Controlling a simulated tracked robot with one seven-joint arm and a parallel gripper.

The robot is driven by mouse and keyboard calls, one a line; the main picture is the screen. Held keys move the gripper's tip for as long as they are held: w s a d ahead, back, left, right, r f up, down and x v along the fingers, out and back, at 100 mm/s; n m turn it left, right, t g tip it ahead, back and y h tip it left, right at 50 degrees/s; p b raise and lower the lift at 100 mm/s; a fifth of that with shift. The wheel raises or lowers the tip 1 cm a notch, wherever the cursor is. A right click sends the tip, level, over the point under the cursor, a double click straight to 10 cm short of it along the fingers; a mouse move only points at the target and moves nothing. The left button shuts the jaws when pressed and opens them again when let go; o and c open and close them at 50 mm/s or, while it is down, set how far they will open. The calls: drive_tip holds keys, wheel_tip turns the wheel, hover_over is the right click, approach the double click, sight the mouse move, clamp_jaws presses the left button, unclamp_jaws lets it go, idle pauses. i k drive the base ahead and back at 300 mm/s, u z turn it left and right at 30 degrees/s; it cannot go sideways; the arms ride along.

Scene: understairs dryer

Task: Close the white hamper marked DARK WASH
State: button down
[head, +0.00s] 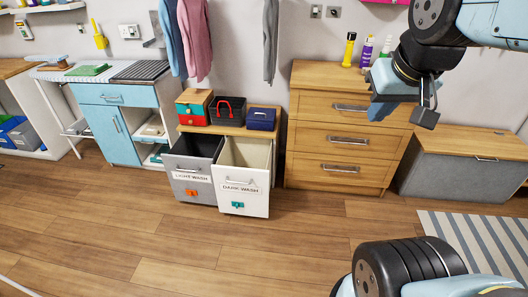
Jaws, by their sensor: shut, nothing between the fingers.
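The white hamper marked DARK WASH (241,200) stands pulled out from under a low wooden top, left of the middle of the head view. Its open top shows an inside that looks empty. A bar handle runs across its upper front, with the label below it and a teal piece under that. My gripper (425,108) is shut and empty at the upper right, in front of the wooden drawers and well away from the hamper. Part of my arm also shows at the lower right.
A grey hamper marked LIGHT WASH (190,187) also stands pulled out, just left of the white one. A wooden chest of drawers (345,130) stands to the right. A grey-fronted bench (455,175) and a striped rug (475,235) are further right. The floor in front is clear.

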sight(242, 172)
drive_tip(key=z, duration=0.2)
drive_tip(key=i, duration=0.9)
drive_tip(key=z, duration=0.05)
